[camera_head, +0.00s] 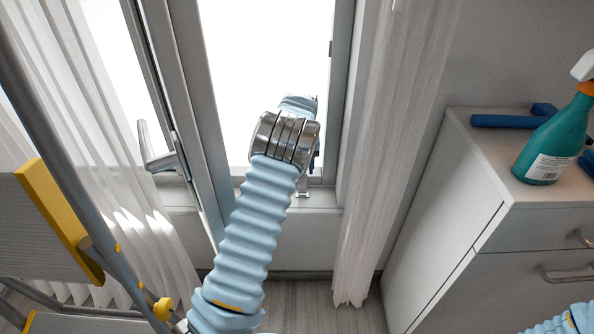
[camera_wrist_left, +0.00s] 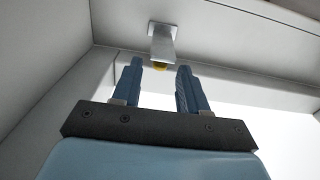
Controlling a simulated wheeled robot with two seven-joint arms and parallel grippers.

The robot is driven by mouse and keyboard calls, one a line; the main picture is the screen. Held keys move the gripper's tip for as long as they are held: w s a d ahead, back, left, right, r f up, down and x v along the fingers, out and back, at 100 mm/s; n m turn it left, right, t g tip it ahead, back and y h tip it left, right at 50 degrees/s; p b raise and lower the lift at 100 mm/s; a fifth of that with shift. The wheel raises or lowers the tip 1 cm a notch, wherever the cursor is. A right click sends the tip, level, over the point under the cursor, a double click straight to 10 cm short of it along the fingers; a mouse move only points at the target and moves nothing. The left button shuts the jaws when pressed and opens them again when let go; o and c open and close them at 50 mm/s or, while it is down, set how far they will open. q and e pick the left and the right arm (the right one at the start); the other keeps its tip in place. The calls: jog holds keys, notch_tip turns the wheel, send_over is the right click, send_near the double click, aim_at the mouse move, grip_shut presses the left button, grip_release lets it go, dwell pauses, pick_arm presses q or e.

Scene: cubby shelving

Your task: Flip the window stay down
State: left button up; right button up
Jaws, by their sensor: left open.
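The window stay (camera_wrist_left: 163,44) is a small pale metal piece on a square plate, with a yellow tip. In the left wrist view it hangs from the pale frame just beyond the fingertips. In the head view a small metal piece on the sill (camera_head: 302,190), behind my arm, may be part of it. My left gripper (camera_wrist_left: 160,72) is open, its two blue fingers apart on either side of the yellow tip's line. I cannot tell if the tip is between them. In the head view my arm mostly hides this gripper. My right gripper is out of view.
The open window sash (camera_head: 205,120) with its handle (camera_head: 155,148) stands left of my arm. Curtains (camera_head: 385,140) hang on both sides. A ladder with yellow parts (camera_head: 62,220) is at the left. A cabinet (camera_head: 455,220) with a teal spray bottle (camera_head: 550,135) is at the right.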

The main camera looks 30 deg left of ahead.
pick_arm(q)
jog(key=shift+f, duration=0.55)
grip_shut()
